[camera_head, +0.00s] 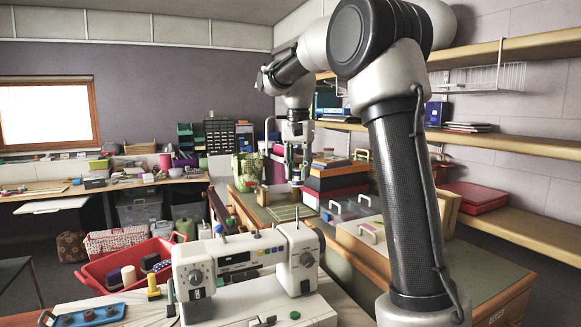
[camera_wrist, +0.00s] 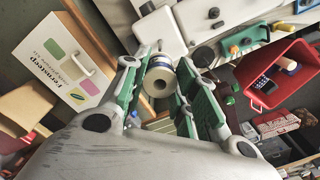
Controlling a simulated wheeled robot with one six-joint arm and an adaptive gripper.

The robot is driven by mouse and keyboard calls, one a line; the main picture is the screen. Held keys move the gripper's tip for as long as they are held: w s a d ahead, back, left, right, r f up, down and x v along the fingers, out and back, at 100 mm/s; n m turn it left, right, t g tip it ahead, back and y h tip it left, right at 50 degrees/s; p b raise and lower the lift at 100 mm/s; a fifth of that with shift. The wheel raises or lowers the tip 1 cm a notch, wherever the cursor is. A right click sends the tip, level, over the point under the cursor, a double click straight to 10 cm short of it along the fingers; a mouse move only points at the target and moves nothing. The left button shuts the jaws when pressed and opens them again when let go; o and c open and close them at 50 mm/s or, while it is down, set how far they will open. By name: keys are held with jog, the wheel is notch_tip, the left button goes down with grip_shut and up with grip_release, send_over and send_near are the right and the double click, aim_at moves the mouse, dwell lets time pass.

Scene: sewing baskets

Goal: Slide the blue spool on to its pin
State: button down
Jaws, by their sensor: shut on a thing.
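My gripper (camera_head: 292,158) hangs over the green-topped table, beyond the sewing machine (camera_head: 245,265). In the wrist view, its green-padded fingers (camera_wrist: 167,88) are closed around a spool (camera_wrist: 159,80), seen end-on with a pale core and a little blue at its rim. In the head view the held spool is too small and covered to make out clearly. The white sewing machine (camera_wrist: 160,28) also shows at the top of the wrist view, beyond the fingertips and apart from the spool. I cannot make out the pin for certain in either view.
A red basket (camera_head: 92,272) with several spools and a blue tray (camera_head: 85,316) stand left of the machine. A wooden shelf (camera_head: 500,128) runs along the right wall.

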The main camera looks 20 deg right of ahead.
jog(key=shift+w+f, duration=0.1)
jog(key=shift+f, duration=3.05)
jog(key=shift+f, duration=0.2)
jog(key=shift+f, duration=0.35)
jog(key=shift+f, duration=2.35)
jog(key=shift+f, duration=0.3)
jog(key=shift+f, duration=0.35)
jog(key=c, duration=1.1)
grip_release()
jog(key=shift+o, duration=0.2)
